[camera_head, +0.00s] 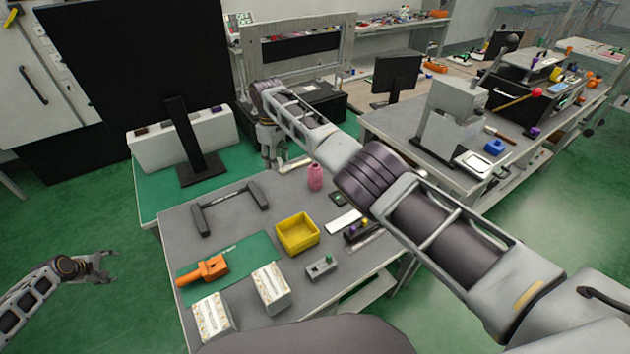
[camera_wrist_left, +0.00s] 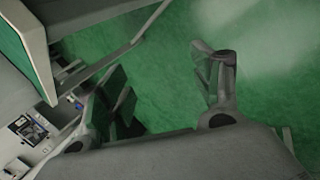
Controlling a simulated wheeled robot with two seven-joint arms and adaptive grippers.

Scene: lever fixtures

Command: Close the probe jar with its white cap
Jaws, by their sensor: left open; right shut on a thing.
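My right gripper (camera_head: 270,154) points down near the back edge of the grey table, left of a pink jar-like thing (camera_head: 315,177). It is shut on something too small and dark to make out. The pink thing stands upright on the table, apart from the gripper; I cannot tell whether it is the probe jar. I cannot make out a white cap. My left gripper (camera_head: 100,266) is open and empty over the green floor, left of the table. In the left wrist view its fingers (camera_wrist_left: 165,95) are spread with only floor between them.
The grey table (camera_head: 240,225) holds a yellow bin (camera_head: 297,234), an orange tool (camera_head: 203,270), two white boxes (camera_head: 271,289), a grey switch box (camera_head: 321,267) and a dark handle (camera_head: 235,205). A large monitor (camera_head: 150,70) stands behind. My right arm crosses above the table's right side.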

